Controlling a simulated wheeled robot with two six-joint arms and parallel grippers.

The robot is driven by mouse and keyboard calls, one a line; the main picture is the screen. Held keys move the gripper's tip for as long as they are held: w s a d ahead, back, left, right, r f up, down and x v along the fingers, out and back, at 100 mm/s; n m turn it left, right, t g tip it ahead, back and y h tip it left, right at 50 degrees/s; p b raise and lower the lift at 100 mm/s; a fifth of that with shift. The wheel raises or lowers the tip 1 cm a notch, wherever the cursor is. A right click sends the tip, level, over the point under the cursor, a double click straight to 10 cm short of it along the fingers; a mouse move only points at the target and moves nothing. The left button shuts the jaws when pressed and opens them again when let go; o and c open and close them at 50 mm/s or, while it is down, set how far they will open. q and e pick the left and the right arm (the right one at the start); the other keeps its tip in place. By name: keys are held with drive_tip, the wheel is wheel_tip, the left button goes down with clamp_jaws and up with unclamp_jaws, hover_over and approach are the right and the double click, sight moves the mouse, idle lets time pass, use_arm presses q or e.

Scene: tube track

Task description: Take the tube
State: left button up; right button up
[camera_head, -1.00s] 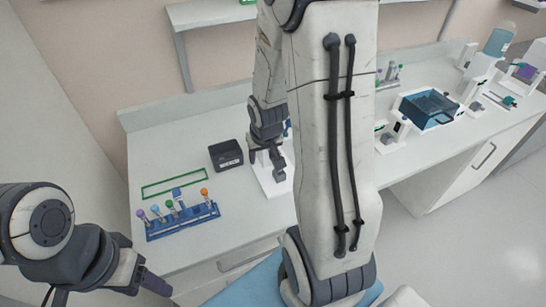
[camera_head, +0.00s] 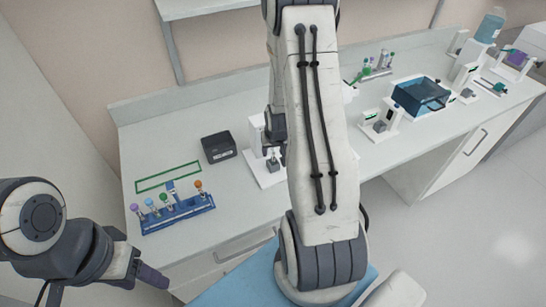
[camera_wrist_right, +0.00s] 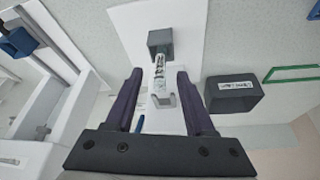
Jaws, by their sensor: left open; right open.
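A clear, labelled tube (camera_wrist_right: 159,72) shows in the right wrist view, with one end at a dark grey block (camera_wrist_right: 160,43) and the other near a small grey forked rest (camera_wrist_right: 162,99). These sit on a white stand (camera_wrist_right: 128,25). My right gripper (camera_wrist_right: 160,82) is open, its two fingers apart on either side of the tube. I cannot tell whether they touch it. In the head view the white stand (camera_head: 268,178) is partly hidden by my right arm. My left gripper (camera_head: 152,277) is open and empty at the lower left, away from the bench items.
A blue rack (camera_head: 178,214) holds several colour-capped tubes at the bench's left. A black box (camera_head: 219,147) stands left of the white stand, also in the right wrist view (camera_wrist_right: 233,93). A green outline (camera_head: 168,177) marks bare bench. A blue-lidded device (camera_head: 421,96) stands right.

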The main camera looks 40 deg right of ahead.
drive_tip(key=shift+x, duration=1)
drive_tip(key=shift+r, duration=0.1)
clamp_jaws()
use_arm(q)
drive_tip(key=shift+r, duration=0.25)
